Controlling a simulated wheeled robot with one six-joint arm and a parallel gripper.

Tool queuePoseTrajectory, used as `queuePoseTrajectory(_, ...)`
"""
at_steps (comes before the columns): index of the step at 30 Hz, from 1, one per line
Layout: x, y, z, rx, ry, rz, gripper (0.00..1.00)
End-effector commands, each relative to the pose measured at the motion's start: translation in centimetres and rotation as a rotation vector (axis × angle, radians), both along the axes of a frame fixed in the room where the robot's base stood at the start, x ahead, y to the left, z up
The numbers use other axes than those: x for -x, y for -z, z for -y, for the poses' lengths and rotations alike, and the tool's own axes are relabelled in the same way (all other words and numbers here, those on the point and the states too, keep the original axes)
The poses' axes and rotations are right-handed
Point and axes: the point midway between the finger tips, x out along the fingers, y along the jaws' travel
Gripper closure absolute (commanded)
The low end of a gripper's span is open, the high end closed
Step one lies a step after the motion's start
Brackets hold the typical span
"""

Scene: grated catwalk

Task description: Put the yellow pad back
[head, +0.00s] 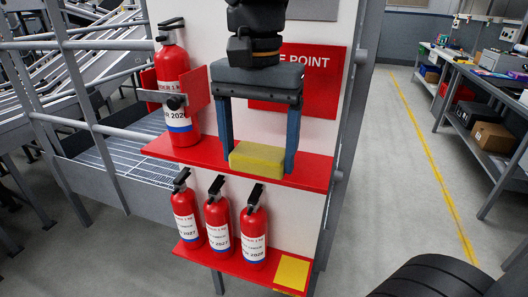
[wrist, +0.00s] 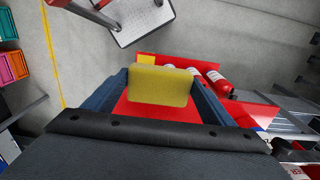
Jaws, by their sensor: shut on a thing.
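The yellow pad (head: 257,159) is a small block between the two blue fingers of my gripper (head: 258,150). My gripper is shut on it; the pad also shows between the fingertips in the wrist view (wrist: 160,87). The pad appears at the upper red shelf (head: 315,172), right of the large extinguisher; I cannot tell whether it touches the shelf. A flat yellow square (head: 291,272) marks the right end of the lower red shelf (head: 262,268). It shows partly in the wrist view (wrist: 146,59), beyond the pad, with nothing on it.
A large red extinguisher (head: 172,85) stands in a bracket on the upper shelf. Three small extinguishers (head: 219,222) stand on the lower shelf, left of the yellow square. A grey railing (head: 85,115) is at left. The floor at right is open.

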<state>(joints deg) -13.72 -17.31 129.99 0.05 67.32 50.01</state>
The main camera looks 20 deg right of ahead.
Motion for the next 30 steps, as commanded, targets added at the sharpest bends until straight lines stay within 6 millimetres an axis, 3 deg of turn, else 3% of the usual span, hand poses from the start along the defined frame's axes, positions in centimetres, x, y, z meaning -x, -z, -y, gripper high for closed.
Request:
queuePoseTrajectory(17, -10.1, -0.1, 7.3, 0.0, -0.001, -0.003, 0.44)
queuePoseTrajectory(30, -9.9, 4.9, 7.2, 0.0, -0.005, -0.005, 0.44)
